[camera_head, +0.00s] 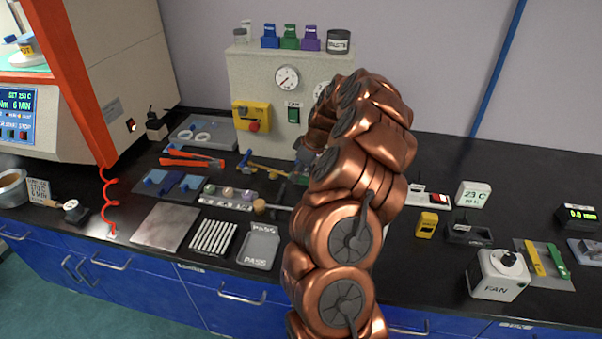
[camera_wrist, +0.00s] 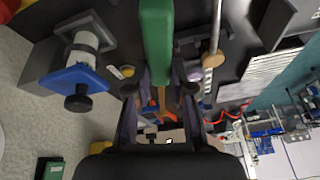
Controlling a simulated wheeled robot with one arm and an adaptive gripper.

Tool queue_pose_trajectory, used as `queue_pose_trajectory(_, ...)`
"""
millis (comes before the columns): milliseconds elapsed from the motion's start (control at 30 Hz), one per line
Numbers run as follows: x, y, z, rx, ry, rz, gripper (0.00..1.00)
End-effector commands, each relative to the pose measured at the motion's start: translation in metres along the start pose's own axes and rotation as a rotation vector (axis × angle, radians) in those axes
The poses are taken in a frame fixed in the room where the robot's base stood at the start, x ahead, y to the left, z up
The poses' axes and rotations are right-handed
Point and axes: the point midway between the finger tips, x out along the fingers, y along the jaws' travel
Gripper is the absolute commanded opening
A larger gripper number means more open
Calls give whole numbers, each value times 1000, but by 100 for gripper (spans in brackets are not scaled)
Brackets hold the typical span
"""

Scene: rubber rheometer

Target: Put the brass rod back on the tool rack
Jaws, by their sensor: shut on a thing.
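A thick green bar (camera_wrist: 156,40) runs from the top of the wrist view down to the fingers. I cannot tell whether it is the rod's handle or a separate thing. In the head view my copper arm hides most of the gripper and what it holds. A yellow bar with blue ends (camera_head: 265,168) lies left of the gripper. I cannot make out the tool rack for certain.
A grey cabinet (camera_head: 262,85) with gauges stands behind. Orange tongs (camera_head: 192,159), a strip of small samples (camera_head: 228,197), a ribbed block (camera_head: 213,238) and a grey PASS tray (camera_head: 259,247) lie to the left. A white fan box (camera_head: 497,275) stands right. The bench's back right is clear.

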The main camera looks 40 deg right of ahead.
Motion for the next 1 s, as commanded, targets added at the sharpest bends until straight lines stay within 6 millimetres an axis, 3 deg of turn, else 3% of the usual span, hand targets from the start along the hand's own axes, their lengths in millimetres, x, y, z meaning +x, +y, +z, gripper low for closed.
queue_pose_trajectory(100,-8,3,23,-85,10,16,0)
queue_pose_trajectory(233,-10,2,35,-148,12,19,0)
queue_pose_trajectory(1000,-6,-1,35,-176,10,14,0)
